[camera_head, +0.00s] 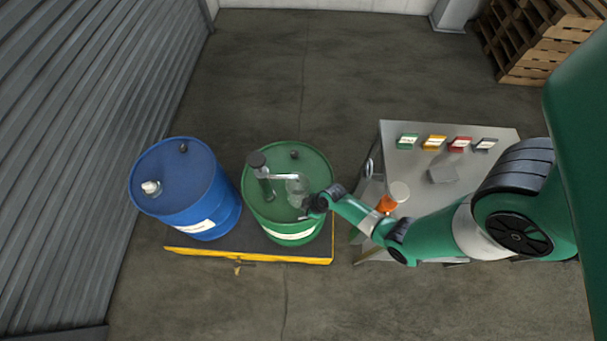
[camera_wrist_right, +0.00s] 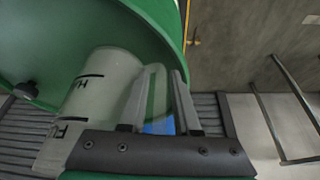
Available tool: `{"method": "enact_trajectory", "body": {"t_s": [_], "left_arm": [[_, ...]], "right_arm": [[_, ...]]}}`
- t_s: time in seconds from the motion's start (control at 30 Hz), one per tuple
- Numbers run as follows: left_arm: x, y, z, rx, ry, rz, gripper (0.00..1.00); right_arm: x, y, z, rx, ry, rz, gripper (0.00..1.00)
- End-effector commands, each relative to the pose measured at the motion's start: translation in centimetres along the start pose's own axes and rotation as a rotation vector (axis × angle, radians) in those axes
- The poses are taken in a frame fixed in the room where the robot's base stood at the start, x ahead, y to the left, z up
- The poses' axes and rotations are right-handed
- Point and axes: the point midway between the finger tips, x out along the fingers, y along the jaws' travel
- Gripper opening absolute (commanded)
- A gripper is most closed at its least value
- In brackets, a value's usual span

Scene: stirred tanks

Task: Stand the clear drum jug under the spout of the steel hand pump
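The clear drum jug (camera_head: 297,186) is on or just above the top of the green drum (camera_head: 315,168), beside the steel hand pump (camera_head: 264,178). The pump's spout (camera_head: 285,177) reaches right, over or close to the jug's mouth. In the right wrist view the jug (camera_wrist_right: 95,90), with black markings, is close to my fingers. My right gripper (camera_head: 310,206) is at the jug's near right side; its fingers (camera_wrist_right: 160,100) stand apart with a translucent part, possibly the handle, between them. I cannot tell if they grip it. My left gripper is out of view.
A blue drum (camera_head: 172,175) stands left of the green one on a yellow-edged pallet (camera_head: 250,252). A steel table (camera_head: 395,160) at the right holds several coloured labelled items and an orange, white-topped container (camera_head: 387,204).

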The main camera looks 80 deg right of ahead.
Motion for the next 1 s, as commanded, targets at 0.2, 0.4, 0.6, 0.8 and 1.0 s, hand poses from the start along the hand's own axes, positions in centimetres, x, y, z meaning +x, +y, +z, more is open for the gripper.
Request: {"method": "enact_trajectory", "body": {"t_s": [0.2,0.4,0.6,0.8,1.0], "left_arm": [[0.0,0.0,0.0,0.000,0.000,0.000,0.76],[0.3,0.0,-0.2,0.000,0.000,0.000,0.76],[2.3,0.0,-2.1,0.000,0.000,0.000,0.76],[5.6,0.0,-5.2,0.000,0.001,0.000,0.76],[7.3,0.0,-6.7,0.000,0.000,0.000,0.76]], "right_arm": [[0.0,0.0,0.0,0.000,0.000,0.000,0.49],[-0.5,0.0,0.0,0.001,0.000,0.000,0.49],[-4.6,0.0,-0.3,0.003,0.000,0.001,0.49],[-9.2,0.0,-0.4,0.004,-0.001,0.000,0.49],[-11.5,0.0,-0.2,0.002,0.000,0.001,0.49]]}}
